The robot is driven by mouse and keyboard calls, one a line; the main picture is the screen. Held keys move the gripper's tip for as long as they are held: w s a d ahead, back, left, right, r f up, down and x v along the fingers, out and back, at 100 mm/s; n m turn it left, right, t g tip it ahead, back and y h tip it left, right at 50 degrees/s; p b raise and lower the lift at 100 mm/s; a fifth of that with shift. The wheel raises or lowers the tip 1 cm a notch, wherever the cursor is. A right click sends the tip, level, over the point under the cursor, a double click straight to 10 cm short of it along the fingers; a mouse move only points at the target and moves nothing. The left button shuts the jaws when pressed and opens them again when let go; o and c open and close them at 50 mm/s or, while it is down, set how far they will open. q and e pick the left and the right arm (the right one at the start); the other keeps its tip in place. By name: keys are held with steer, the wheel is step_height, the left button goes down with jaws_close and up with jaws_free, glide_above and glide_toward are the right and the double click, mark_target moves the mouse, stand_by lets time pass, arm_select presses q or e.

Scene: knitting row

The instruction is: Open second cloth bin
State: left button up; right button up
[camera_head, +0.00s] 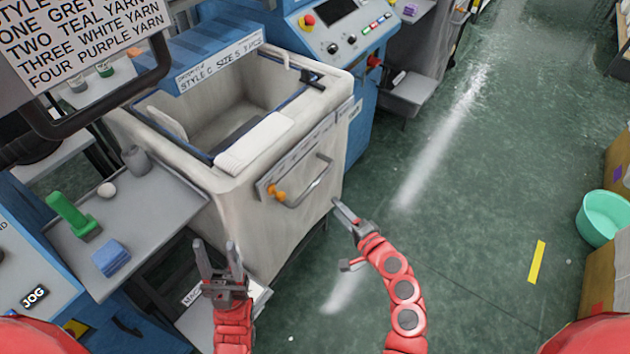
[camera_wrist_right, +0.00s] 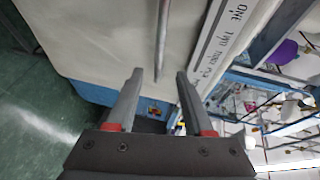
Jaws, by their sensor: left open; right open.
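An off-white cloth bin (camera_head: 230,205) with an open top sits in the blue machine row. A metal bar handle (camera_head: 310,187) stands on its front panel, beside an orange knob (camera_head: 278,195). My right gripper (camera_head: 342,212) is open and empty, just below and right of the handle. In the right wrist view, the handle bar (camera_wrist_right: 162,40) lines up with the gap between my open right fingers (camera_wrist_right: 159,78); I cannot tell if they touch it. My left gripper (camera_head: 217,255) is open and empty, low in front of the bin's left side.
A grey side shelf (camera_head: 150,210) at left holds a green object (camera_head: 72,215) and a blue block (camera_head: 110,257). A blue control panel (camera_head: 345,30) stands behind.

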mark_target(315, 182)
steer(key=x, duration=1.3)
steer(key=shift+f, duration=0.1)
jaws_close()
stand_by(0.9)
